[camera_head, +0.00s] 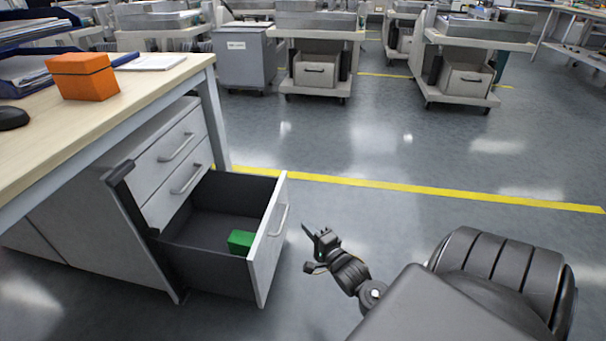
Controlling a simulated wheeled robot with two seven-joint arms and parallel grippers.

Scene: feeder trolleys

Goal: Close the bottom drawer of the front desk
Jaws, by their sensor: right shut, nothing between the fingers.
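The bottom drawer (268,243) of the desk's cabinet (112,215) stands pulled out, with its light front panel facing right and a bar handle on it. A green box (241,241) lies inside, near the front panel. The two drawers above it look shut. The front desk (122,101) has a pale wooden top and stands at the left. My right gripper (314,247) is shut and empty. It is just right of the drawer's front panel in the picture, with a small gap showing between them. My left gripper is not in view.
An orange box (82,76), a white paper pad (152,62) and dark trays (37,66) lie on the desk. A yellow line (420,189) crosses the open grey floor. Trolleys (318,67) and a grey bin (245,57) stand at the back.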

